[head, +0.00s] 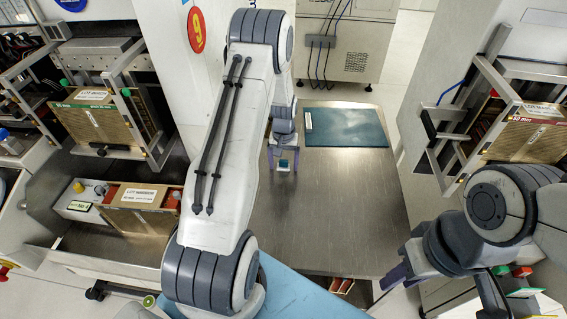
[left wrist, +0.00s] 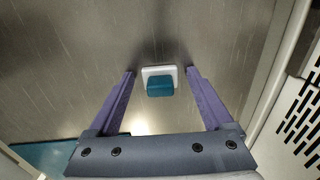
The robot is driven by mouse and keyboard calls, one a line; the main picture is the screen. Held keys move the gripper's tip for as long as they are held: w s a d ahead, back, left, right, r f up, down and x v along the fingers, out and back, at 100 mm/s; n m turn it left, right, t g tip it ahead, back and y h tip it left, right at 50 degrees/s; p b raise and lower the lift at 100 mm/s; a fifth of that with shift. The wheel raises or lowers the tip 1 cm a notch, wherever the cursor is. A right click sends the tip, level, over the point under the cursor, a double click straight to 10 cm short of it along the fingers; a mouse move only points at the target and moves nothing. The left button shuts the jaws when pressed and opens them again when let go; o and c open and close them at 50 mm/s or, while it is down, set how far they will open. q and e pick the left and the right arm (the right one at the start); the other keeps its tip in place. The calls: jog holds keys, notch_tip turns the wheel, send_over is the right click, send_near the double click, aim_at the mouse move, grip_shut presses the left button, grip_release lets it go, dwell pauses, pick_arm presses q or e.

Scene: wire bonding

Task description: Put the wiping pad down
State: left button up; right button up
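The wiping pad (left wrist: 160,86), a small block with a teal part and a white part, sits on the bare steel tabletop (left wrist: 62,75). In the head view the pad (head: 284,163) shows small below my left gripper (head: 283,170). In the left wrist view my left gripper (left wrist: 160,72) is open, its purple fingers on either side of the pad with a gap at each side. My right gripper (head: 393,265) is at the lower right of the head view, its purple fingers apart and nothing seen between them.
A teal mat (head: 350,128) lies on the back of the table, right of the left gripper. Racks with brown lot boxes (head: 103,118) stand at the left, and another lot box (head: 525,133) at the right. The table's middle is clear.

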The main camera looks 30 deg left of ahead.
aim_at(284, 161)
pick_arm(q)
jog(key=shift+r, duration=0.25)
notch_tip(284, 161, up, 12)
jog(key=s+d+r+m, duration=0.15)
jog(key=d+r, duration=0.25)
jog(key=d, duration=0.5)
jog(key=s+d+r+m, duration=0.2)
jog(key=s+d+r, duration=0.15)
jog(key=d, duration=0.25)
jog(key=s+d+r+m, duration=0.2)
jog(key=s+d+m, duration=0.15)
jog(key=d, duration=0.35)
jog(key=s+d+r+m, duration=0.1)
jog(key=s+d+m, duration=0.1)
jog(key=s, duration=0.8)
jog(key=s+d+r+m+h, duration=0.1)
jog(key=s+d+m, duration=0.2)
jog(key=s, duration=0.6)
jog(key=shift+s+d+m, duration=0.3)
jog(key=shift+s+d, duration=0.05)
jog(key=shift+d, duration=0.7)
